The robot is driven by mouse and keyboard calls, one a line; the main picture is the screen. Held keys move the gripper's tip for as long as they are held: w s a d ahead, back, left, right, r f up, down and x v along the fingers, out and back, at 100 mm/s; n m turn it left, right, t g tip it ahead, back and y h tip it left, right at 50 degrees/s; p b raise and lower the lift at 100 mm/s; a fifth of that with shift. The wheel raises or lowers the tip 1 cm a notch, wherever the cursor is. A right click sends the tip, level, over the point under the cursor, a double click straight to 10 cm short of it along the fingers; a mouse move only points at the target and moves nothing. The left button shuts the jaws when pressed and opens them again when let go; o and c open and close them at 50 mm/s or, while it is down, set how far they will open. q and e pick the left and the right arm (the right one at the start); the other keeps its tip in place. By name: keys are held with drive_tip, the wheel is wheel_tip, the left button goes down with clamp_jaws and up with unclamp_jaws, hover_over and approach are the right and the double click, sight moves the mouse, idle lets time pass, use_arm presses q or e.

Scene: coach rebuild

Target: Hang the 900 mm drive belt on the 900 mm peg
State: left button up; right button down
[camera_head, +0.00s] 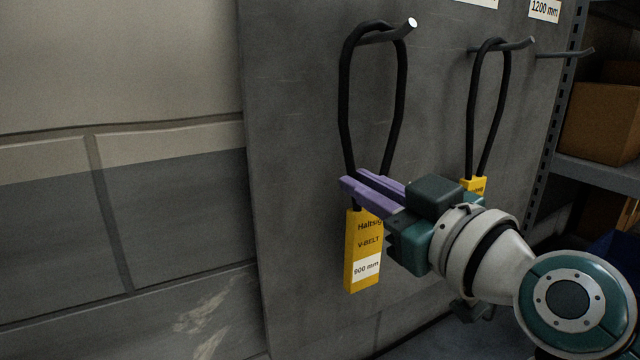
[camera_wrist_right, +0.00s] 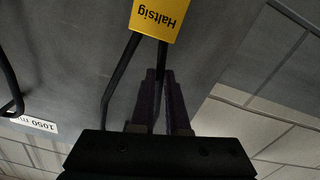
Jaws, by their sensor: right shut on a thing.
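The 900 mm drive belt (camera_head: 344,100) is a black loop with a yellow tag (camera_head: 363,252) reading "V-BELT 900 mm" at its lower end. Its top passes over a grey peg (camera_head: 385,36) on the panel, and the peg's pale tip sticks out past the loop. That peg's label is out of view. My right gripper (camera_head: 368,186) has its purple fingers shut on the belt's lower end, just above the tag. In the right wrist view the fingers (camera_wrist_right: 163,78) hold the belt, with the tag beyond them. My left gripper is not in view.
A second belt (camera_head: 473,105) with a yellow tag hangs on the middle peg (camera_head: 515,44). A bare peg (camera_head: 570,53) is under the 1200 mm label (camera_head: 545,9). A 1050 mm label (camera_wrist_right: 35,124) shows in the wrist view. A shelf with boxes (camera_head: 600,122) is at right.

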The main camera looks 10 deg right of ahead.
drive_tip(key=c, duration=0.8)
unclamp_jaws()
drive_tip(key=shift+c, duration=0.2)
drive_tip(key=shift+s, duration=0.1)
drive_tip(key=b+v, duration=0.2)
drive_tip(key=v, duration=0.7)
drive_tip(key=s+a+f+g+h, duration=0.1)
drive_tip(key=s+a+f+g, duration=0.1)
drive_tip(key=s+f+g, duration=0.75)
drive_tip(key=s+d+f+m+g+h, duration=0.3)
drive_tip(key=s+d+f+m+h, duration=0.15)
drive_tip(key=s+f, duration=0.4)
drive_tip(key=w+p+v, duration=0.2)
drive_tip(key=p+v, duration=0.5)
drive_tip(key=v, duration=0.1)
drive_tip(key=w+d+r+p+v, duration=0.1)
drive_tip(key=p+v, duration=0.7)
drive_tip(key=v, duration=0.1)
drive_tip(key=shift+w+r+g+p, duration=0.3)
drive_tip(key=shift+r+g, duration=0.15)
drive_tip(key=shift+r, duration=0.05)
